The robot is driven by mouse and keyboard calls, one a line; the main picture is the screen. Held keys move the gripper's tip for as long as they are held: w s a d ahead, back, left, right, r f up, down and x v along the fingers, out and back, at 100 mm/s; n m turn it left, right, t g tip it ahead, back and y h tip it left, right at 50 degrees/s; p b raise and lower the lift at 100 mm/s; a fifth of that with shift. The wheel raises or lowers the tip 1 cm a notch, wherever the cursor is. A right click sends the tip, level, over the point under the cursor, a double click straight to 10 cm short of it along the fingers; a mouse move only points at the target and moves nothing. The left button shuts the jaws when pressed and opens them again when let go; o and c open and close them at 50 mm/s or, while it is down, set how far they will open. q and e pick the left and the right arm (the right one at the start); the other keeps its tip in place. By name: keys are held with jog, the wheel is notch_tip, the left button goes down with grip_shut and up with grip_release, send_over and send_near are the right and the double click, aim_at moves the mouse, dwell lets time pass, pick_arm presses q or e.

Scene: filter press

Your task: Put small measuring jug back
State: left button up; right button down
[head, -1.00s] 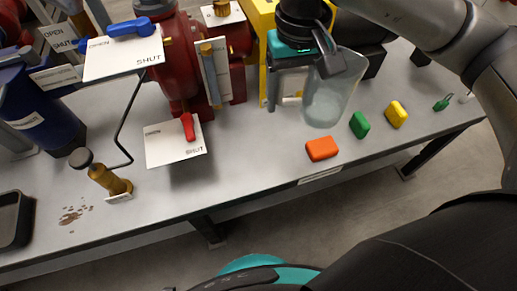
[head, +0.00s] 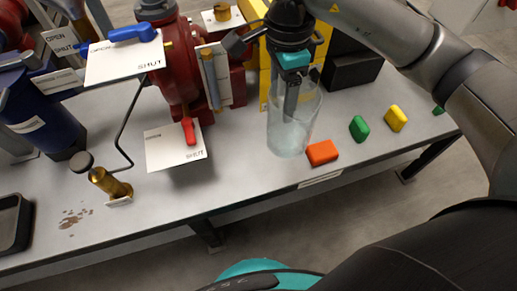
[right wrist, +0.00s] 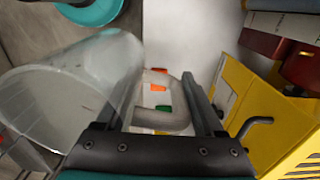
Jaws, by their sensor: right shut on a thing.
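The small measuring jug (head: 287,138) is clear and hangs roughly upright over the bench, left of the orange block. I cannot tell whether its base touches the bench top. My right gripper (head: 291,99) is shut on the jug's handle, and its fingers partly overlap the jug in the head view. In the right wrist view, the jug (right wrist: 70,85) is at the left and its handle (right wrist: 176,121) lies between the fingers of the gripper (right wrist: 166,88). My left gripper is not in view.
An orange block (head: 322,152), a green block (head: 358,128) and a yellow block (head: 396,118) lie to the right. A red pump body (head: 180,70) with a blue lever (head: 135,33) stands left. A brass valve (head: 110,184) is near the front edge. A yellow frame (right wrist: 265,115) is close beside the right gripper.

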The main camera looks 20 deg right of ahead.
jog(key=m, duration=0.5)
jog(key=shift+w+f, duration=0.3)
jog(key=shift+f, duration=0.1)
jog(key=m, duration=0.3)
jog(key=shift+w+f, duration=0.2)
jog(key=m, duration=0.4)
jog(key=f+m, duration=0.1)
jog(key=m, duration=0.2)
jog(key=shift+w, duration=0.25)
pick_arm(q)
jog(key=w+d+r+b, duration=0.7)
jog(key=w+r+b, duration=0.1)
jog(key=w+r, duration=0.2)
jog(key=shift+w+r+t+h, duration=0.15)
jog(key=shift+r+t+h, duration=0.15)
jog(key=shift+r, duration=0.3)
pick_arm(e)
jog(key=shift+w+d+f+m, duration=0.15)
jog(key=shift+f+m, duration=2.3)
jog(key=shift+f, duration=1.3)
jog(key=shift+w+a+f+m, duration=0.1)
jog(key=shift+f+m, duration=2.3)
jog(key=shift+f, duration=1.4)
jog(key=shift+w+d+f+m, duration=0.15)
jog(key=shift+f+m, duration=2.3)
jog(key=shift+f, duration=1.3)
